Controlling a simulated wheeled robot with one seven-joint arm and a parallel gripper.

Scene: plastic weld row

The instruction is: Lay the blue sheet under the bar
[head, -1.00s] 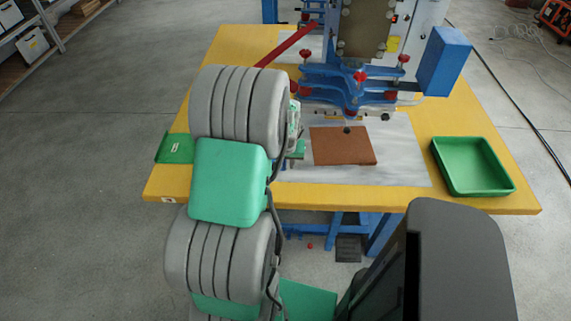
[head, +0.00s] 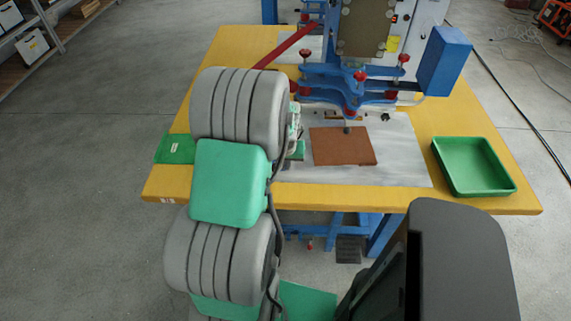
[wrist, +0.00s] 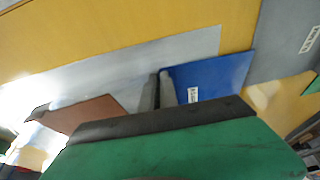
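The blue sheet (wrist: 208,78), with a small white label, shows in the wrist view just right of my fingers. In the head view it is hidden behind my arm. My gripper (wrist: 158,82) has its fingers close together, and the sheet's near left corner meets the narrow gap between them. It looks shut on that edge, though the contact itself is partly hidden. The bar (head: 347,129) of the blue press is above a brown sheet (head: 343,146) that lies on the pale mat (head: 405,172). The brown sheet also shows in the wrist view (wrist: 88,113).
A green tray (head: 449,181) stands on the right of the yellow table (head: 390,200). A flat green item (head: 175,149) with a white label is at the left edge. The press's blue frame (head: 352,88) and red lever (head: 288,45) stand over the back of the mat.

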